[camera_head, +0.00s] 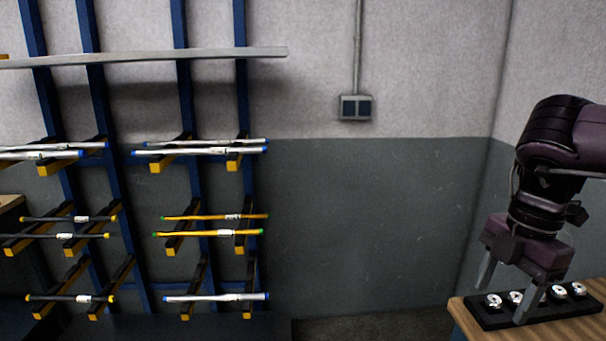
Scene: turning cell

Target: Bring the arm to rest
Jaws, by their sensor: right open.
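My right arm (560,150) comes in from the right edge and points down. Its gripper (504,302) is open, with its two grey fingers apart. The fingers hang at a black tray (490,320) on a wooden table. Several shiny round metal parts (559,291) sit in the tray. One finger tip overlaps the tray's front part in the picture; whether it touches cannot be told. Nothing shows held between the fingers. My left gripper is not in view.
A blue rack (88,120) with yellow-tipped arms holds several bars, silver, black and yellow (215,217), at the left. The wooden table (465,319) edge is at lower right. A wall socket (355,108) is on the back wall. The middle is free.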

